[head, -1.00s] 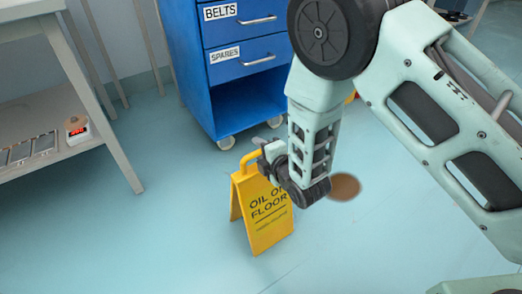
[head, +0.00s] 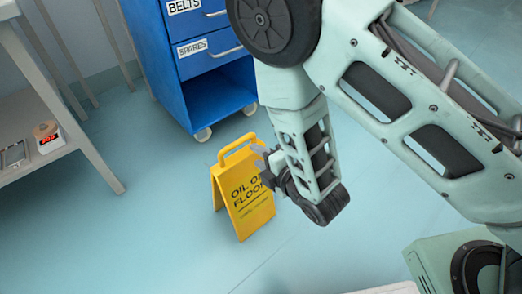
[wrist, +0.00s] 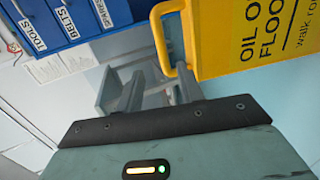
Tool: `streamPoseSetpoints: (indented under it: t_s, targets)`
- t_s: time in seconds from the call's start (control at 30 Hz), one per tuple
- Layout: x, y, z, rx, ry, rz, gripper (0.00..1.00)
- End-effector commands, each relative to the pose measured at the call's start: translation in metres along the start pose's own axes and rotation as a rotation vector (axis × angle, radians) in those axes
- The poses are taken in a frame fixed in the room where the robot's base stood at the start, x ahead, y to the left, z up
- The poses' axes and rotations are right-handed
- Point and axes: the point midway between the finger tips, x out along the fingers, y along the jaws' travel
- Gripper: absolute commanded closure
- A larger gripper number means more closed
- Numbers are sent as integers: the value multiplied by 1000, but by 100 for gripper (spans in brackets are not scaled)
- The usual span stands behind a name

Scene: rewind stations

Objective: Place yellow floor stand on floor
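The yellow floor stand (head: 246,207), lettered "OIL O… FLOOR", stands upright on the blue-green floor with its two panels spread. Its loop handle is on top. My gripper (head: 266,170) is at the stand's right upper edge, just below and right of the handle, and partly covers the lettering. In the wrist view, my gripper (wrist: 148,88) has its two grey fingers apart. The stand's panel (wrist: 250,40) is at the right there, with the handle close to the right finger. I cannot tell whether they touch.
A blue cabinet (head: 187,80) on casters stands behind the stand, with drawers labelled BELTS and SPARES. Floor left and in front of the stand is clear.

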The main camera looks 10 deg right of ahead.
Motion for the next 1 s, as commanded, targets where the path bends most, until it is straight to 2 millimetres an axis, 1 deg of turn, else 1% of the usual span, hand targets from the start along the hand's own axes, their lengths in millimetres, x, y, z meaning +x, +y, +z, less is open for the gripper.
streamPoseSetpoints:
  t_s: [0.17,0.27,0.37,0.43,0.57,0.67,0.77,0.87,0.9,0.97,1.0]
  targets:
    - [-2,1,0,11,-1,-5,62]
    - [0,5,-1,81,-10,-43,62]
    - [0,14,-4,235,-29,-132,62]
    - [-4,22,-8,377,-48,-220,62]
    - [-22,38,-19,637,-93,-398,62]
    - [-46,50,-28,808,-142,-536,62]
    - [-77,64,-35,953,-213,-669,62]
    - [-114,77,-40,1070,-308,-793,62]
    - [-131,82,-40,1109,-354,-837,62]
    - [-157,87,-40,1159,-432,-898,62]
    - [-174,91,-40,1185,-486,-932,62]
